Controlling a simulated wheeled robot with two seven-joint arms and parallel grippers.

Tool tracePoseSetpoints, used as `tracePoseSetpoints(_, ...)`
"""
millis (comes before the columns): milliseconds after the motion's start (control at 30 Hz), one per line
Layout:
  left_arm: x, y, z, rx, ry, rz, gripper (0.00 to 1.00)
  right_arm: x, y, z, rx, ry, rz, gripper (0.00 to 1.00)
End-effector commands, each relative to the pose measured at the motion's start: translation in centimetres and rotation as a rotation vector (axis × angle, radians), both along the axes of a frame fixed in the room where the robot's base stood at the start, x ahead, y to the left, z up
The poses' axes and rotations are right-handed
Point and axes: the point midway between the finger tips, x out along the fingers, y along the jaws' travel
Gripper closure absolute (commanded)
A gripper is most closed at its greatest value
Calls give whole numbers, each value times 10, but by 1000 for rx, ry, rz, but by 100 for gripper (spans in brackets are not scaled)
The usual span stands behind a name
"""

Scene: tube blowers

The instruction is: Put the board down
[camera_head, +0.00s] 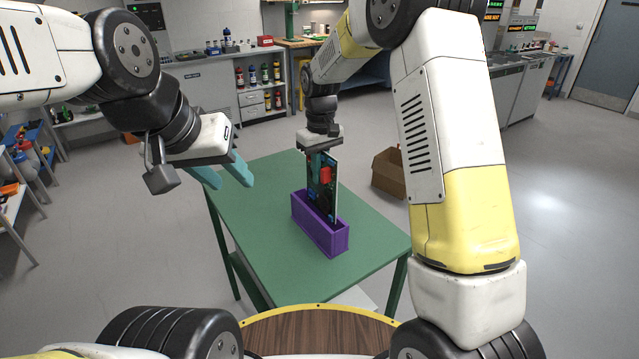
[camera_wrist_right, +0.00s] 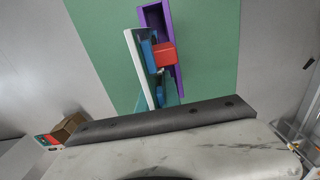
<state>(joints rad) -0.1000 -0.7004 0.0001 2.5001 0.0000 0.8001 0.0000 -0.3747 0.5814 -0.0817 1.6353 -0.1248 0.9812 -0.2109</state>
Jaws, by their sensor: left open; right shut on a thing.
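The board (camera_head: 329,190) is a thin dark panel with a red block on it, held upright and edge-on at the purple box (camera_head: 319,233) on the green table. Its lower edge seems to be at or inside the open top of the box; the exact depth is hidden. My right gripper (camera_head: 320,157) is shut on the board's upper end from above. In the right wrist view the board (camera_wrist_right: 140,62) shows its white edge beside the purple box (camera_wrist_right: 152,15). My left gripper (camera_head: 219,179) is open and empty, over the left part of the table.
The green table (camera_head: 260,195) is bare around the box. A cardboard box (camera_head: 388,172) stands on the floor beyond the table's right side. Shelves and benches line the back wall.

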Motion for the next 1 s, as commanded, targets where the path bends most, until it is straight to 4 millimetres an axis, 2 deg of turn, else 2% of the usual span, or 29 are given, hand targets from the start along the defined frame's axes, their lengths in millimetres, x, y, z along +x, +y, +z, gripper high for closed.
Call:
tracePoseSetpoints(100,0,0,0,0,0,0,60,0,0,-17,-1,1,0,100)
tracePoseSetpoints(267,0,0,0,0,0,0,60,0,0,-29,-1,1,0,100)
tracePoseSetpoints(500,0,0,0,0,0,0,60,0,0,-63,0,0,0,100)
tracePoseSetpoints(900,0,0,0,0,0,0,60,0,0,-69,1,-1,0,100)
tracePoseSetpoints(1000,0,0,0,0,0,0,60,0,0,-69,1,-1,0,77)
